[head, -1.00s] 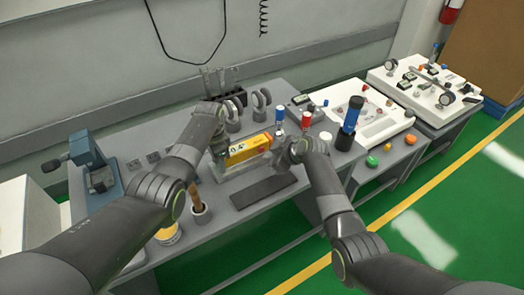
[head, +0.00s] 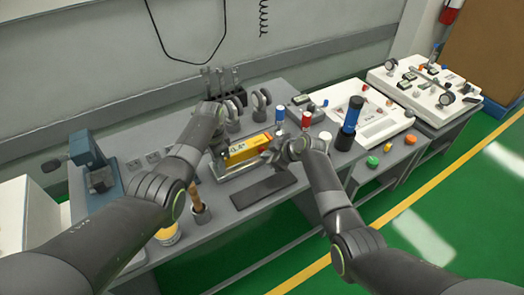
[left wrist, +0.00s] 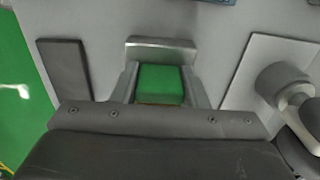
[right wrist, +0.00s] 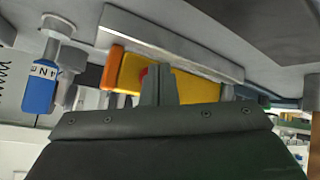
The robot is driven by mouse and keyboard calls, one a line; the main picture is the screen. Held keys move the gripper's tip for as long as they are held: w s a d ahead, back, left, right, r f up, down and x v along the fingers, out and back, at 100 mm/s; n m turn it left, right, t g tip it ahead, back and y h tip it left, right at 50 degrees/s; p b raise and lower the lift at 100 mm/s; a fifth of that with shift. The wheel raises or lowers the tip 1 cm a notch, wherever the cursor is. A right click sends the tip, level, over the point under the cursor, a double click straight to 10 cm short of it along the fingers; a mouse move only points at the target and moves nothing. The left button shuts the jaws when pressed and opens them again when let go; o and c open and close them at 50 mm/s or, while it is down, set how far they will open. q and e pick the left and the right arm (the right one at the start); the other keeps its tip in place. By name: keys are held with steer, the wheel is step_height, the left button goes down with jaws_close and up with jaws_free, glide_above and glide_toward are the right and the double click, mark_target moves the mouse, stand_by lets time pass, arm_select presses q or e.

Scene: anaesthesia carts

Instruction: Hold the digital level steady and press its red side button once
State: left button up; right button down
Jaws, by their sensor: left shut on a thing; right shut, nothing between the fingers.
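The digital level (head: 248,149), a yellow bar with an orange end, sits at a grey metal holder (head: 236,170) on the bench in the head view. My left gripper (head: 219,146) is shut on its left end; in the left wrist view a green face (left wrist: 160,84) shows between the fingers. My right gripper (head: 270,153) is shut and empty at the level's right end. In the right wrist view the closed fingertips (right wrist: 152,70) overlap the yellow body, and part of the red button (right wrist: 143,74) shows beside them. I cannot tell whether they touch it.
A dark flat pad (head: 263,187) lies in front of the holder. A blue-capped bottle (head: 279,117) and a red-capped one (head: 306,118) stand behind my right gripper. A cup with a brown handle (head: 200,210) stands at the front left. A black-and-blue cylinder (head: 349,122) stands right.

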steer(key=shift+w+a, duration=0.35)
steer(key=shift+w, duration=0.15)
stand_by(1.0)
steer(key=shift+s+d, duration=0.1)
steer(key=shift+s, duration=0.05)
steer(key=shift+s+d, duration=0.45)
steer(key=shift+s, duration=0.25)
steer(key=shift+s+d, duration=0.4)
steer(key=shift+s, duration=0.35)
steer(key=shift+s+d, duration=0.45)
steer(key=shift+s, duration=0.25)
steer(key=shift+s+d, duration=0.4)
steer(key=shift+s, duration=0.35)
arm_select(q)
steer(key=o, duration=1.2)
steer(key=shift+o, duration=0.2)
steer(key=shift+r, duration=0.15)
